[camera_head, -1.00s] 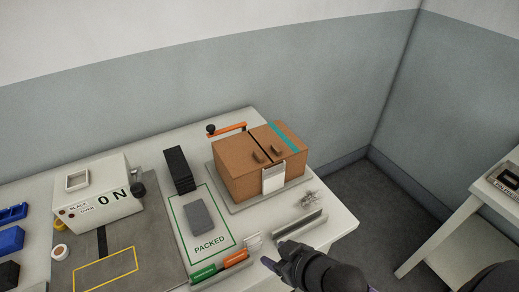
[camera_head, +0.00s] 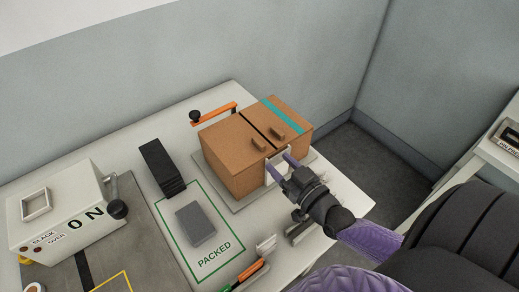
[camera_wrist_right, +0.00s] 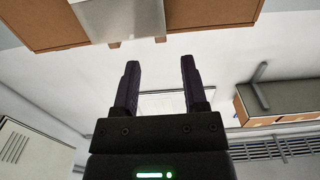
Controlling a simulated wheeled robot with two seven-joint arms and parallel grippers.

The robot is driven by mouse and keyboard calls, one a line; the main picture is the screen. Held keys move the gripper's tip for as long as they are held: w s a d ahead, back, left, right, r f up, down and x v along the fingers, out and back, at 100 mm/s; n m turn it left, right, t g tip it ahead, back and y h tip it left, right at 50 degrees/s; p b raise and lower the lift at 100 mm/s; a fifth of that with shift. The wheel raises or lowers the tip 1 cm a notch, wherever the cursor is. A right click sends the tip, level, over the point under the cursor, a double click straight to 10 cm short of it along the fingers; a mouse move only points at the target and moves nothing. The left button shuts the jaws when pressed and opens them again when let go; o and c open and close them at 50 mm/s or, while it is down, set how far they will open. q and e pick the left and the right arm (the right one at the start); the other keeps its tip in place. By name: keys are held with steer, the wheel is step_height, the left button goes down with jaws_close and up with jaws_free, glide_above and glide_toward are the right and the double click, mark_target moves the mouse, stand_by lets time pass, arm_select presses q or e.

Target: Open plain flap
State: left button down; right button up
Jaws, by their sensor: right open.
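The brown cardboard box (camera_head: 232,179) stands on a grey mat at the back right of the table. Its plain flap (camera_head: 228,137) is the left half of the top and lies closed, with a small brown tab (camera_head: 259,144) on it. The right flap bears a teal stripe (camera_head: 287,114), has its own tab (camera_head: 278,130) and also lies closed. A dark gap parts them. My right gripper (camera_head: 281,166) is open at the box's front, by the white label; contact cannot be told. In the right wrist view its fingers (camera_wrist_right: 160,63) are empty, below the box and label (camera_wrist_right: 120,18). My left gripper is not in view.
An orange bar with a black knob (camera_head: 195,117) is behind the box. A black block stack (camera_head: 160,165) and a grey block (camera_head: 195,222) on the PACKED area stand to the left. A white machine (camera_head: 60,215) is at far left.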

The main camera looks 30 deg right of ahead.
mark_target(264, 147)
steer(key=w, duration=0.7)
steer(key=shift+w+a+r+b, duration=0.1)
steer(key=shift+w+a+b, duration=0.15)
steer(key=shift+a+b, duration=0.1)
jaws_close()
stand_by(0.7)
stand_by(0.3)
